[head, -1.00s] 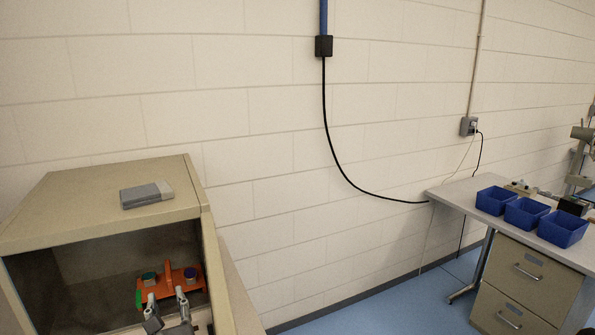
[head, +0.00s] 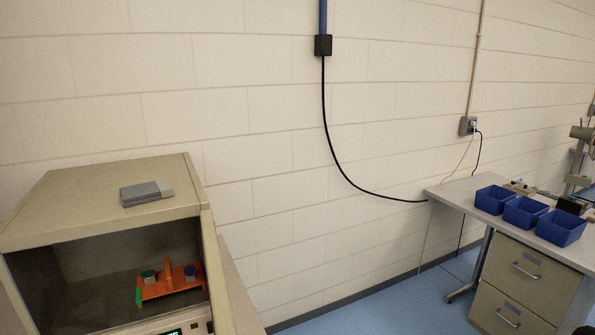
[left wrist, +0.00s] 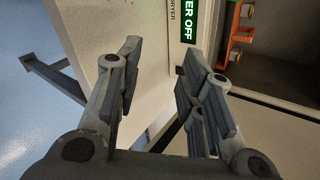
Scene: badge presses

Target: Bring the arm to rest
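My left gripper (left wrist: 165,75) fills the left wrist view. Its two fingers are apart with nothing between them. It is in front of the dryer, clear of the opening; a panel reading "ER OFF" (left wrist: 189,30) shows beyond the fingers. In the head view the beige dryer (head: 100,210) stands at the lower left with its front open. An orange rack (head: 168,284) with two small round pieces, one teal-topped and one dark blue-topped, sits inside on the floor. Part of the rack also shows in the left wrist view (left wrist: 232,30). Neither gripper shows in the head view.
A grey box-like object (head: 146,193) lies on top of the dryer. A desk (head: 462,197) with blue bins (head: 525,211) and drawers (head: 522,290) stands at the right. A black cable (head: 345,170) hangs along the wall. Blue floor lies between dryer and desk.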

